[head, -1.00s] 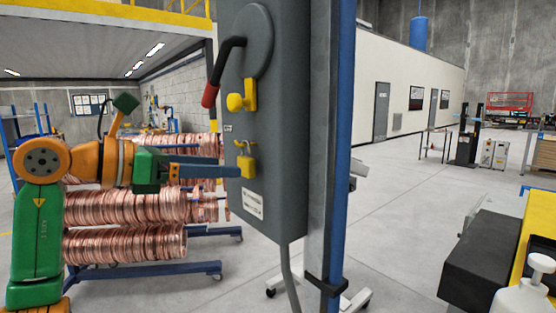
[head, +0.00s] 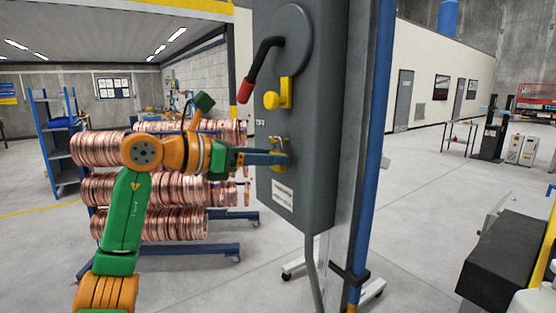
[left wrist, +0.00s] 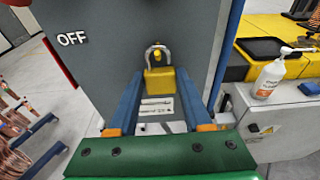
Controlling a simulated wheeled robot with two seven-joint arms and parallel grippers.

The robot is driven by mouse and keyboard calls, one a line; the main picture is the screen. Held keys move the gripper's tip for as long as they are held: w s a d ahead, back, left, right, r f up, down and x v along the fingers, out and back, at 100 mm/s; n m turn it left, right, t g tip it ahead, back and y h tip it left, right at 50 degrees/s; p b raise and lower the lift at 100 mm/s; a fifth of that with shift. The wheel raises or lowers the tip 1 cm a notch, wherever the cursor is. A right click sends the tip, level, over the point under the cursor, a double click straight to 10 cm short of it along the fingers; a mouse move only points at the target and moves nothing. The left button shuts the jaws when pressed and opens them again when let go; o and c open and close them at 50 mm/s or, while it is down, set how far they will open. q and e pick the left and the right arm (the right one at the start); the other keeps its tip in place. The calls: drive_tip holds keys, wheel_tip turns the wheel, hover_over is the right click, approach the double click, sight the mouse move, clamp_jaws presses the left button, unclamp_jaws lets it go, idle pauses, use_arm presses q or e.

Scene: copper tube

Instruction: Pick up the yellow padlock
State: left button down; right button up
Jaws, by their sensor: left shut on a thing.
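The yellow padlock (head: 281,147) hangs on the front of a grey switch box (head: 307,182), below a yellow latch piece (head: 286,92). In the left wrist view the padlock (left wrist: 160,82) shows upright, with its silver shackle around a small yellow stud. My left gripper (head: 281,159) reaches in from the left, and its blue fingers are shut on the padlock's body, one on each side. The near finger hides part of the padlock in the head view. My right gripper is not in view.
A lever with a red grip (head: 246,90) sticks out above the latch. Racks of copper coils (head: 150,188) stand behind my left arm. A blue post (head: 374,140) runs beside the box. A white bottle (left wrist: 270,78) stands to the right in the left wrist view.

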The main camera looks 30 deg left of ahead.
use_arm(q)
drive_tip(key=shift+w+d, duration=0.1)
drive_tip(key=shift+w, duration=0.1)
drive_tip(key=shift+r, duration=0.45)
drive_tip(key=shift+r+p, duration=0.3)
drive_tip(key=shift+r, duration=0.2)
drive_tip(key=f+b+v, duration=0.3)
drive_tip(key=v, duration=1.5)
drive_tip(key=shift+s+f, duration=0.25)
drive_tip(key=shift+f, duration=0.2)
